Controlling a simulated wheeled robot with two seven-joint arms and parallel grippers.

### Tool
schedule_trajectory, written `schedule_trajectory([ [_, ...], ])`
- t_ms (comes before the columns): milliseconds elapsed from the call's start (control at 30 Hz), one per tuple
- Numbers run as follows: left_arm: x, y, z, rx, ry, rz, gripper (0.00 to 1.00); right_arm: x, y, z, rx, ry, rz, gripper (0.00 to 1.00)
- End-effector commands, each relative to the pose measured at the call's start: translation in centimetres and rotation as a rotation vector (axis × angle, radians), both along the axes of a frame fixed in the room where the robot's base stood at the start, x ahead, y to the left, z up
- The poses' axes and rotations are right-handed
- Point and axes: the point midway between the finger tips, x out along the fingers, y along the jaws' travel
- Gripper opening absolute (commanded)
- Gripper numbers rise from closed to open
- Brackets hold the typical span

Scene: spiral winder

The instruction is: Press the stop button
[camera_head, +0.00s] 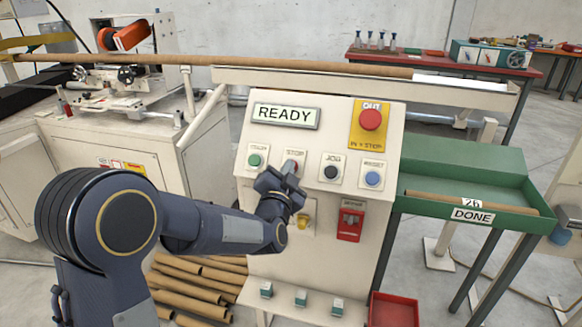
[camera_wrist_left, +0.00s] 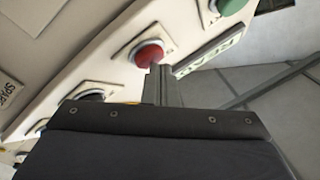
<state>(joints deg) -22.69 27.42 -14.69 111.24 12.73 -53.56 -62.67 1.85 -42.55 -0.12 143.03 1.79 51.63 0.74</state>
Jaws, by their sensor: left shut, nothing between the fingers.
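The stop button is a round red button (camera_wrist_left: 150,54) in the left wrist view, set in a pale square plate on the sloping control panel (camera_head: 245,180). In the head view its STOP label (camera_head: 295,153) shows, and my gripper mostly covers the button below it. My left gripper (camera_head: 291,168) is shut and empty, with its fingers pointing at the button. In the left wrist view the shut fingertips (camera_wrist_left: 158,70) are at the button's lower edge; I cannot tell whether they touch it. My right gripper is not in view.
A green button (camera_head: 255,160) is left of stop; a black button (camera_head: 331,171) and a blue button (camera_head: 372,179) are right. A big red button on a yellow plate (camera_head: 370,120) sits above. The display (camera_head: 286,115) reads READY. A green tray (camera_head: 480,185) stands at right.

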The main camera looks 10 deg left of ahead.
Motion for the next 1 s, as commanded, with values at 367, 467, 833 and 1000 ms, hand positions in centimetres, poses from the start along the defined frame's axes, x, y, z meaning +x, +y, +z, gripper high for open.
schedule_trajectory([
  [367, 0.1, 0.1, -0.1, 0.000, 0.002, 0.001, 0.00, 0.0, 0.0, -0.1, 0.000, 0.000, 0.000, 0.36],
  [467, -0.1, 0.1, 0.1, 0.000, 0.002, 0.001, 0.00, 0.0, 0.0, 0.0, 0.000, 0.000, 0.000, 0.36],
  [833, -1.2, 0.1, 1.0, 0.000, 0.001, 0.001, 0.00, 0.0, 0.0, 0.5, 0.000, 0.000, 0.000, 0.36],
  [1000, -1.2, 0.1, 1.0, 0.000, 0.001, 0.001, 0.00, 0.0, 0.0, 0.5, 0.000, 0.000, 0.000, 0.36],
])
